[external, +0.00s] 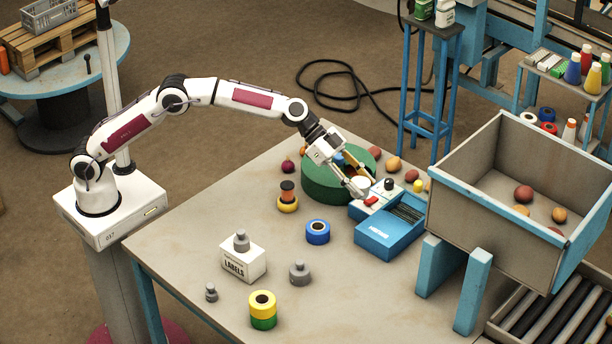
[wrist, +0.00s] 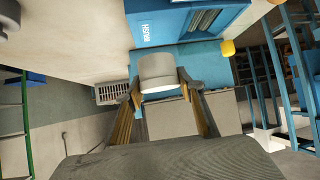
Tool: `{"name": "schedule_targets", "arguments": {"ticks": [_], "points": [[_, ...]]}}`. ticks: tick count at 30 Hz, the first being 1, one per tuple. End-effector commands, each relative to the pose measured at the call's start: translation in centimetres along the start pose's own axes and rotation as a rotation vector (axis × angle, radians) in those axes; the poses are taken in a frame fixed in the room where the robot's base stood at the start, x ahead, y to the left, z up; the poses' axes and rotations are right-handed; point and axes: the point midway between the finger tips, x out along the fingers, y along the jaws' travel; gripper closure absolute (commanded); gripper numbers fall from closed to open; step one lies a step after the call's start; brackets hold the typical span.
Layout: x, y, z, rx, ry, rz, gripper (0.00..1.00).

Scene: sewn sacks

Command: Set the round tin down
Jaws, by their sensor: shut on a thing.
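The round tin (wrist: 158,74) is a pale grey-white cylinder between the fingertips of my gripper (wrist: 158,88) in the wrist view. My gripper is shut on it. In the external view my gripper (external: 362,180) points down and right at the table's far right part, and the tin (external: 357,187) shows as a small pale shape at its tips. It is beside the green round container (external: 322,190) and close to the blue box (external: 385,240). I cannot tell whether the tin touches anything below.
A blue tape roll (external: 318,232), a white labels box (external: 243,262), a yellow and green roll stack (external: 263,310) and grey weights (external: 299,273) stand on the table (external: 190,240). A large grey bin (external: 470,205) blocks the right.

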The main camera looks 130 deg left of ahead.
Motion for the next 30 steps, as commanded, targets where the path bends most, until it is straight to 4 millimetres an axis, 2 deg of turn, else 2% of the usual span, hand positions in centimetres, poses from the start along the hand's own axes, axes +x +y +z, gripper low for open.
{"name": "schedule_targets", "arguments": {"ticks": [1,9,21,25,30], "points": [[0.7,1.8,-0.5,0.017,0.001,0.024,0.88],[3.2,10.5,-2.2,0.100,0.002,0.140,0.88],[5.5,23.8,-3.7,0.220,0.004,0.311,0.88],[5.8,27.3,-3.9,0.252,0.005,0.356,0.88],[5.9,30.7,-4.0,0.283,0.006,0.400,0.88]]}}
